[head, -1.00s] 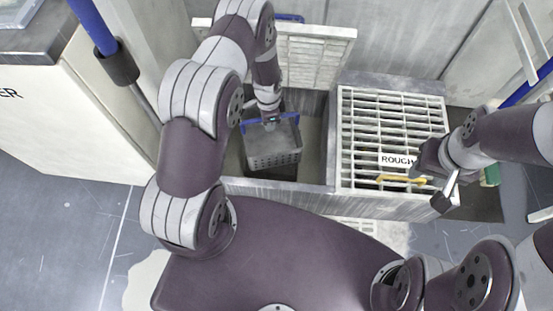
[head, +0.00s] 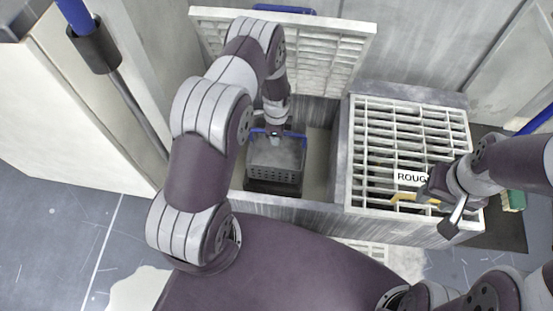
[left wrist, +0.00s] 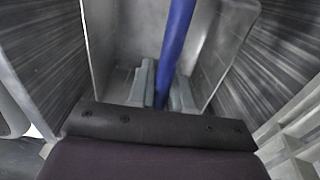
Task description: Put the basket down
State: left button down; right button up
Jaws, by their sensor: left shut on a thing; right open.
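A grey basket (head: 275,160) with perforated sides and a blue handle (head: 262,131) hangs inside the open left bay of the tank (head: 318,172). My left gripper (head: 274,130) is shut on the blue handle. In the left wrist view the handle (left wrist: 176,45) runs between the fingers of my left gripper (left wrist: 160,88), with the grey basket interior behind it. I cannot tell whether the basket's bottom touches the bay floor. My right gripper (head: 436,190) is open near the yellow handle (head: 412,199) of the ROUGH grate; its fingertips are partly hidden.
A white slatted grate (head: 408,140) labelled ROUGH covers the right bay. A similar lid (head: 320,45) stands raised behind the left bay. A blue and grey pole (head: 125,95) rises at the left. A green-and-tan block (head: 514,200) lies at the right.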

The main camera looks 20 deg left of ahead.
pick_arm(q)
notch_tip(320, 180, down, 8)
jog(key=b, duration=0.3)
jog(key=shift+r, duration=0.15)
jog(key=c, duration=1)
grip_release()
jog(key=shift+c, duration=0.2)
jog(key=shift+f+b, duration=0.3)
jog(key=shift+b, duration=0.1)
notch_tip(320, 180, up, 25)
jog(key=s+d+n+p, duration=0.1)
jog(key=d+n+p, duration=0.1)
jog(key=n+p, duration=0.4)
jog(key=s+d+r+n+t+p, duration=0.1)
jog(key=s+d+r+n, duration=0.1)
jog(key=s+r+n, duration=0.7)
jog(key=s+r, duration=0.4)
jog(key=s, duration=0.2)
jog(key=shift+s+r, duration=0.2)
jog(key=shift+r, duration=0.05)
